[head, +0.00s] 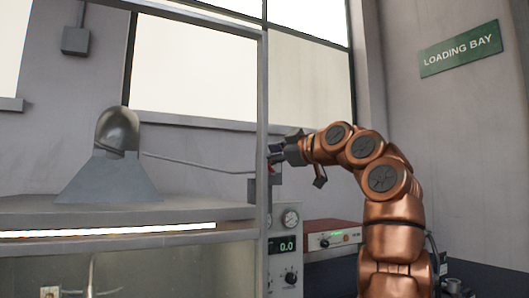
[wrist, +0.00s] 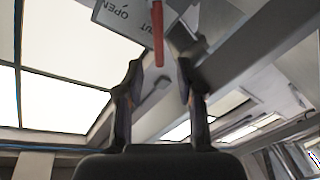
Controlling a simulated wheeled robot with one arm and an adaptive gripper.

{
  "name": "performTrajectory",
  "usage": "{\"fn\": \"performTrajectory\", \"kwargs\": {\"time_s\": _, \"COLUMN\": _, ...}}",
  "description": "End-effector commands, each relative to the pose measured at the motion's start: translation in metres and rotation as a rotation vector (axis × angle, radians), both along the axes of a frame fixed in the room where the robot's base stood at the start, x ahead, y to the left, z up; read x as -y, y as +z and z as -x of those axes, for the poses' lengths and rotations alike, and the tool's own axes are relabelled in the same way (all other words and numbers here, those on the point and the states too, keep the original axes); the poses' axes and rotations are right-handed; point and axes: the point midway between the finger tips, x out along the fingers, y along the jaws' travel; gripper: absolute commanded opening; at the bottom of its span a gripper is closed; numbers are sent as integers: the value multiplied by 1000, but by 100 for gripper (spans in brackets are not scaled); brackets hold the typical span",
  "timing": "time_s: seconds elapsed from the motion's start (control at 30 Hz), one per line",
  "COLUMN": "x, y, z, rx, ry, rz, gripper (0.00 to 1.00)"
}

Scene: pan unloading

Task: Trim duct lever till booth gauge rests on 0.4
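The red duct lever (wrist: 157,38) hangs in front of a plate (wrist: 122,14) lettered OPEN and, partly hidden, "UT" in the wrist view. My gripper (wrist: 160,68) is open; its fingertips lie on either side of the lever's lower end, and I cannot tell whether either touches it. In the head view my gripper (head: 277,153) is at the booth's right post, with a bit of red beside it. The booth gauge's digital display (head: 287,246) reads 0.0. A round dial (head: 290,218) sits above it, its needle too small to read.
A grey duct hood (head: 108,180) stands on the booth top, with a thin rod (head: 200,164) running towards the lever. The booth post (head: 262,120) stands close beside my gripper. A red-brown instrument box (head: 331,238) sits below my arm.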

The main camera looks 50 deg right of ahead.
Motion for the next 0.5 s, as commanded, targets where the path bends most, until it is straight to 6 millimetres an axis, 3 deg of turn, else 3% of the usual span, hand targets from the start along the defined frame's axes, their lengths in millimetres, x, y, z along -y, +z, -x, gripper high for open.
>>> {"fn": "performTrajectory", "kwargs": {"time_s": 0.2, "x": 3, "y": 2, "z": -20, "rx": 0, "ry": -2, "rz": 1, "gripper": 37}}
{"fn": "performTrajectory", "kwargs": {"time_s": 0.5, "x": 4, "y": 0, "z": -28, "rx": 0, "ry": -4, "rz": 1, "gripper": 37}}
